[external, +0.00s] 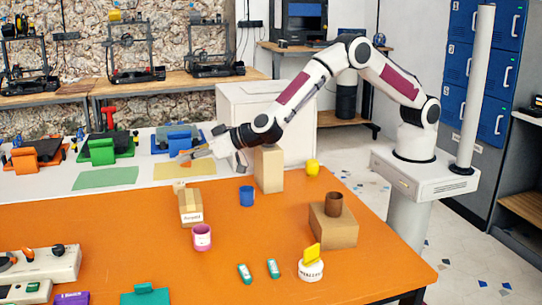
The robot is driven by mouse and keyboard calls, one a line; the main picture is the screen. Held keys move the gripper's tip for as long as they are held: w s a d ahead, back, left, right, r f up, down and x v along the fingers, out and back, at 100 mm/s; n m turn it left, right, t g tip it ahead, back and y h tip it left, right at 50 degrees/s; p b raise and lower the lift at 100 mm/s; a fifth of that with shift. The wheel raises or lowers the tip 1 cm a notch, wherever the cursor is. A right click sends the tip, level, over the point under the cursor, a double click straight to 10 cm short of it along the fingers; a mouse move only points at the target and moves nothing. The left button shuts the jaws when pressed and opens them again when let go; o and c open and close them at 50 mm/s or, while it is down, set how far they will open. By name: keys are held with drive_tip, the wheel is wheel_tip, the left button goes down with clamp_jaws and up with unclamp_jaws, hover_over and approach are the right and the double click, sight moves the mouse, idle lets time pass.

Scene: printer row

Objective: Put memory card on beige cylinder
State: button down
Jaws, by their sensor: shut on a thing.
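My gripper (187,156) is at the far side of the orange table, pointing left. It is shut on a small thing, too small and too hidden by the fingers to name. A low cream-white cylinder (311,271) stands near the front right with a yellow piece (311,252) upright on it; it may be the beige cylinder. My gripper is well to its upper left, apart from it. Two small green-and-white flat items (244,273) lie left of the cylinder. I cannot tell whether either is a memory card.
A tall cardboard box (268,169) stands below my forearm. A blue cup (246,196), a pink cup (202,237) and a labelled carton (191,212) stand nearby. A brown cylinder (334,204) sits on another box (333,229). The orange tabletop's middle is mostly clear.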

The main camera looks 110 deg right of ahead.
drive_tip(key=w+d+m+g+h, duration=0.2)
drive_tip(key=d+m+h, duration=0.1)
drive_tip(key=d, duration=0.8)
drive_tip(key=shift+w, duration=0.15)
hover_over(180, 184)
drive_tip(key=shift+d+f, duration=0.2)
drive_tip(key=shift+f, duration=2.9)
drive_tip(key=shift+f, duration=1.9)
drive_tip(key=shift+f, duration=0.15)
drive_tip(key=c, duration=2.1)
unclamp_jaws()
drive_tip(key=shift+c, duration=0.2)
